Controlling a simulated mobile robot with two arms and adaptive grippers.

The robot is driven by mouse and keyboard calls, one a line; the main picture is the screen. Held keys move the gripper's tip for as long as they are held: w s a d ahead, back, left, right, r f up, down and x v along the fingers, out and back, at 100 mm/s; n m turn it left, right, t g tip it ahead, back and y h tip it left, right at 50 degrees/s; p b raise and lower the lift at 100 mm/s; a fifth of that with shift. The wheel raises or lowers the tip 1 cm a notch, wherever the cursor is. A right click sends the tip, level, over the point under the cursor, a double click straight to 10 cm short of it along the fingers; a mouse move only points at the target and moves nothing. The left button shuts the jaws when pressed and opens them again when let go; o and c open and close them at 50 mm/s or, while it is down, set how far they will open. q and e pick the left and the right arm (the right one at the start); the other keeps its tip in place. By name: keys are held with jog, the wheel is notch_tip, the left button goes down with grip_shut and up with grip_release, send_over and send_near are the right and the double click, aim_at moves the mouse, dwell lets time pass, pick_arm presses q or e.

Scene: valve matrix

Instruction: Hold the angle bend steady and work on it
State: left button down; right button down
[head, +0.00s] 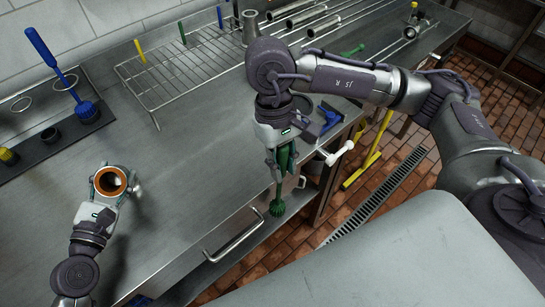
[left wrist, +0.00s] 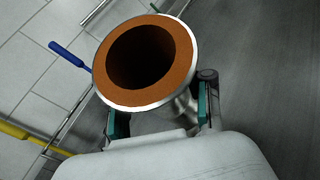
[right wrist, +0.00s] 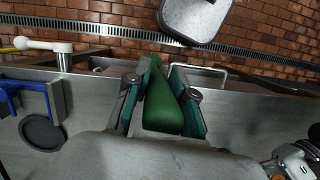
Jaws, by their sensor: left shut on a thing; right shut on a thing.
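The angle bend (head: 110,181) is a metal pipe elbow with a wide round flange and an orange-brown inner face. Its open mouth fills the upper middle of the left wrist view (left wrist: 178,90). My left gripper (head: 106,203) is shut on it and holds it above the left part of the steel counter. My right gripper (head: 281,170) is shut on a green brush (head: 278,207), with its round bristle head pointing down in front of the counter edge. The thick green handle shows between the fingers in the right wrist view (right wrist: 163,105). Brush and bend are well apart.
A dark holder (head: 45,145) with a blue brush (head: 87,112) and coloured heads stands at the left. A wire rack (head: 180,70) and metal pipes (head: 300,17) lie at the back. A blue tool (head: 329,118) and white-handled lever (head: 340,153) sit near the right gripper.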

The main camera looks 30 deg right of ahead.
jog(key=s+a+r+m+t+y, duration=0.1)
jog(key=s+a+r+m+t, duration=0.2)
jog(key=a+r, duration=0.3)
jog(key=s+a+r+m+t+y, duration=0.1)
jog(key=s+a+r+m+t, duration=0.2)
jog(key=a+r, duration=0.4)
jog(key=s+a+r+m+t+y, duration=0.1)
jog(key=s+a+r+m+t, duration=0.2)
jog(key=a, duration=1.4)
notch_tip(320, 180, up, 4)
jog(key=shift+s+a+r+m+t, duration=0.1)
jog(key=shift+s+a+m+t, duration=0.1)
jog(key=shift+a+m+t, duration=0.1)
jog(key=shift+y, duration=0.3)
jog(key=w+f, duration=0.5)
jog(key=shift+w+a+f, duration=0.25)
jog(key=shift+a+f, duration=0.05)
jog(key=shift+f, duration=0.1)
jog(key=shift+w, duration=0.1)
jog(key=shift+w+a+f, duration=0.15)
jog(key=shift+w+f, duration=0.75)
jog(key=shift+w+a+f, duration=0.1)
jog(key=shift+w+f, duration=0.75)
